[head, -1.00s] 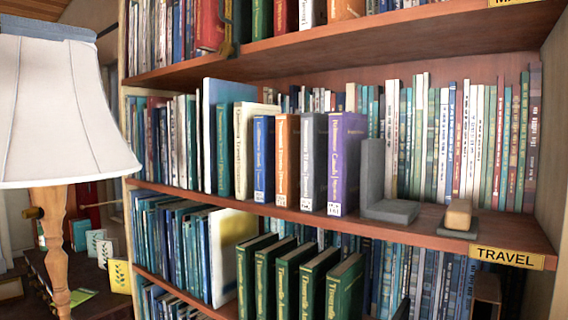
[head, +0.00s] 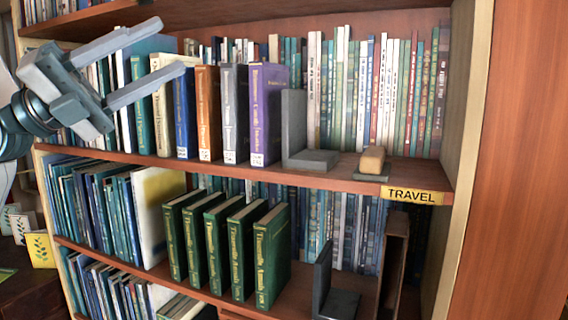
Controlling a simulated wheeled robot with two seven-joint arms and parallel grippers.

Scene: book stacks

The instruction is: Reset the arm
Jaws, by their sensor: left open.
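My left gripper (head: 148,60) comes in from the left at the height of the middle shelf. Its two grey fingers are spread apart with nothing between them. It is in front of the books at the left of that shelf and covers parts of them. The left arm's wrist (head: 28,118) shows at the left edge. My right gripper is out of view.
The middle shelf (head: 335,172) holds a purple book (head: 267,115), an orange book (head: 208,112) and a grey bookend (head: 294,125). Green books (head: 258,255) stand below, near a dark bookend (head: 322,280). A TRAVEL label (head: 412,194) marks the shelf edge. A side panel (head: 515,160) stands at right.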

